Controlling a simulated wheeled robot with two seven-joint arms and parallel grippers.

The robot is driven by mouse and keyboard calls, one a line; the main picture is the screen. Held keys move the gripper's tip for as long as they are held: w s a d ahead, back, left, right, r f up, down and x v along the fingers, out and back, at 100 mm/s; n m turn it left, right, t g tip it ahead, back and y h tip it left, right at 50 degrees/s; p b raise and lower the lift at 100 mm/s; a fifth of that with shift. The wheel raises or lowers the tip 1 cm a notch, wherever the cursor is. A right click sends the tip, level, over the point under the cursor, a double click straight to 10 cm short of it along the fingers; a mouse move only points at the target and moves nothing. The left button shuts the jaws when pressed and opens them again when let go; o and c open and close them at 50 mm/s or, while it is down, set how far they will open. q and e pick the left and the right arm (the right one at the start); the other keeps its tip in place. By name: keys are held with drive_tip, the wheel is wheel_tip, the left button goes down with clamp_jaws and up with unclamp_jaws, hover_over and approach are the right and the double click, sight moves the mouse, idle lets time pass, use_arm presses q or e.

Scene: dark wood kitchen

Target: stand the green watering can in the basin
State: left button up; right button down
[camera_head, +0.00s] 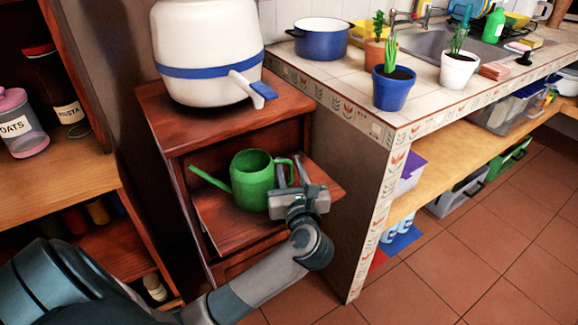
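The green watering can (250,181) stands upright on the pulled-out wooden shelf of the small cabinet, spout to the left and handle to the right. My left gripper (291,172) is at the handle side of the can. Its two fingers look apart, with the handle close to them or partly between them. I cannot tell whether they touch it. My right gripper is not in view.
A white water dispenser (209,45) stands on the cabinet top, above the can. The tiled counter (345,80) holds a blue pot (321,40), a blue planter (392,90) and a white planter (459,70) in front of the basin. The counter's side wall is right of the gripper.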

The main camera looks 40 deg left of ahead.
use_arm(q)
drive_tip(key=shift+r, duration=0.1)
drive_tip(key=shift+d, duration=0.1)
drive_tip(key=v, duration=1.1)
drive_tip(key=shift+s+d, duration=0.25)
drive_tip(key=shift+s, duration=0.05)
